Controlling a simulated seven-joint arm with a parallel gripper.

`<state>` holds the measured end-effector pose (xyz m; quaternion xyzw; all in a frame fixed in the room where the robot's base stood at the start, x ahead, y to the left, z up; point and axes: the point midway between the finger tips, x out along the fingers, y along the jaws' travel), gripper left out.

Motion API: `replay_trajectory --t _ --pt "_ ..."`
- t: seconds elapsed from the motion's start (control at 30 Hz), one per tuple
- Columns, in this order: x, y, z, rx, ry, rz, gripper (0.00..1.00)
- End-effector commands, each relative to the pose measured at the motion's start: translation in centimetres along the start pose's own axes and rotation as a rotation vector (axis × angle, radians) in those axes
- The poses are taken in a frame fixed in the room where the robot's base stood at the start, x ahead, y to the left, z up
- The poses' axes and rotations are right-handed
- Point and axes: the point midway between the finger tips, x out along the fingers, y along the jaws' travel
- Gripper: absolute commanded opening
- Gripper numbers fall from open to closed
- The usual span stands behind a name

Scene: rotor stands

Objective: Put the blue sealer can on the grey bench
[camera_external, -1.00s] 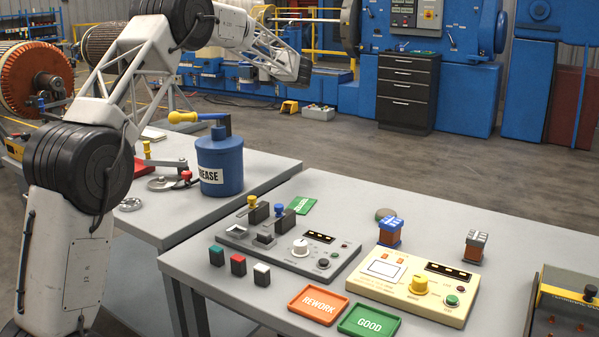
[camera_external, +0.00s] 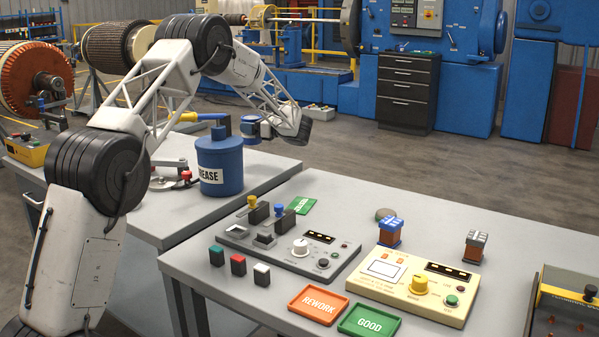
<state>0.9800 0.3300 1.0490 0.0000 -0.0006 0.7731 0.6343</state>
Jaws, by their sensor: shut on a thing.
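A small blue can (camera_external: 251,129) with a pale band shows just behind and right of the larger blue grease can, at the end of my arm. I take it to be the sealer can. My gripper (camera_external: 268,127) is shut on it, but its fingers are small and partly hidden by the wrist. The can appears to hang in the air near the far right edge of the left grey bench (camera_external: 210,215). A second grey bench (camera_external: 215,285) stands in front on the right. Both tops are grey.
The blue grease can (camera_external: 219,162) with its yellow-handled lever stands on the left bench, close to the held can in the picture. The right bench carries a grey control box (camera_external: 290,245), a cream control box (camera_external: 415,285), and orange (camera_external: 318,305) and green (camera_external: 369,321) trays.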

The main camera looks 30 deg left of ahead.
Motion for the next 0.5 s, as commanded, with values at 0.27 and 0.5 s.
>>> replay_trajectory --t 0.27,0.5 --pt "0.0 0.0 0.1 -0.001 0.000 0.000 0.41" --pt "0.0 0.0 -1.2 0.002 0.000 0.000 0.41"
